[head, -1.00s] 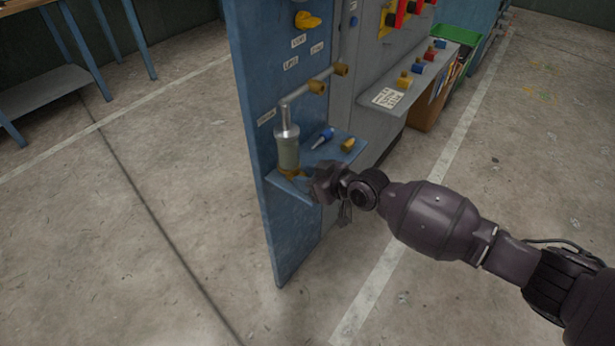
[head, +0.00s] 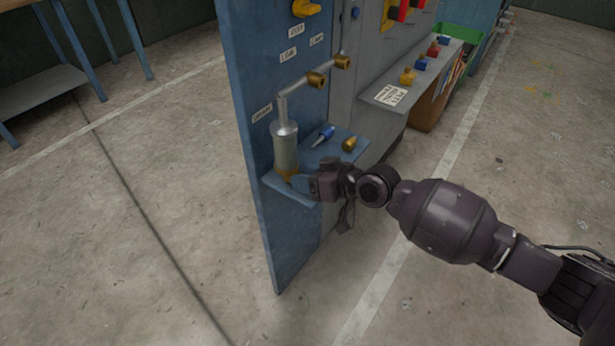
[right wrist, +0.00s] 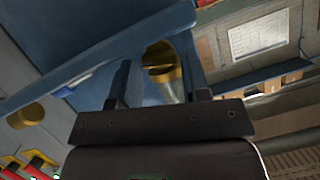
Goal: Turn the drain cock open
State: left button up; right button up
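The filter unit (head: 285,148), a grey cylinder on a bent pipe, hangs on the blue panel. At its lower end is a small brass part, which I take as the drain cock (head: 286,176). My right gripper (head: 303,184) is just right of it, low by the small blue shelf; its fingertips are hard to make out in the head view. In the right wrist view, the two dark fingers (right wrist: 158,85) stand apart with the slotted brass end (right wrist: 159,57) of the drain cock between and beyond them. Contact cannot be told. My left gripper is not in view.
A blue-handled tool (head: 323,136) and a brass piece (head: 349,144) lie on the blue shelf (head: 325,150) close to my right gripper. The panel edge (head: 262,215) drops to its left. Floor in front is clear.

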jog(key=shift+o, duration=1.4)
jog(key=shift+s+d+r, duration=0.15)
jog(key=shift+d, duration=0.2)
pick_arm(q)
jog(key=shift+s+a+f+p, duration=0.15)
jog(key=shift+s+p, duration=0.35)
jog(key=shift+p, duration=0.05)
pick_arm(e)
jog(key=v, duration=1)
